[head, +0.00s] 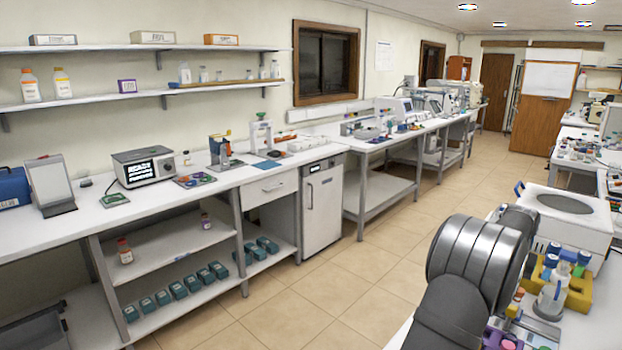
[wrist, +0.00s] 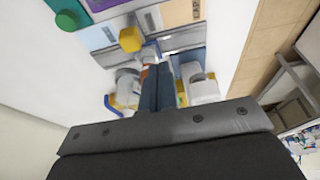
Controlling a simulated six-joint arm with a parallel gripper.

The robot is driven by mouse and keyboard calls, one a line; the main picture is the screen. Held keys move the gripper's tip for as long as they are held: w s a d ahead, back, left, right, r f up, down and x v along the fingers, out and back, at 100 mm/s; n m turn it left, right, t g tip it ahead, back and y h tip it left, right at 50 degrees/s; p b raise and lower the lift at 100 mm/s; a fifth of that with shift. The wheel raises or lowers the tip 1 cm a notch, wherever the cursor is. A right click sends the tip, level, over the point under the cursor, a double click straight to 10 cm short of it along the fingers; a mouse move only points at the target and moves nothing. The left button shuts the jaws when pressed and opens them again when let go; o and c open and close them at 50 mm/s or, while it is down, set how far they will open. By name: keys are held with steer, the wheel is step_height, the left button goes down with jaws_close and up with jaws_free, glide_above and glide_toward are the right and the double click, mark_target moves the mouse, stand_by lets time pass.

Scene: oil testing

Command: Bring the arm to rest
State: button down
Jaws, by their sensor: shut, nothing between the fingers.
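My arm (head: 480,262) shows in the head view at the lower right, its grey and dark links above the right-hand bench. The gripper end is not visible in that view. In the wrist view my gripper (wrist: 158,74) is shut, with its dark fingers together and nothing held between them. The fingers point toward bench items, and I cannot tell how far above them they are.
A white box-shaped device (head: 572,222) with a round dark top and a yellow rack (head: 578,297) with bottles stand close to my arm. The wrist view shows a yellow knob (wrist: 130,39) and a green round piece (wrist: 67,20) beyond the fingers. The floor aisle (head: 345,285) is clear.

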stand_by(0.3)
step_height(320, 180, down, 7)
steer(key=shift+f, duration=0.2)
stand_by(0.3)
steer(key=shift+r, duration=0.1)
step_height(320, 180, up, 8)
steer(key=f, duration=0.8)
steer(key=shift+s+d+f, duration=0.15)
steer(key=shift+s+d, duration=0.15)
steer(key=w+a, duration=0.6)
steer(key=shift+w+a, duration=0.3)
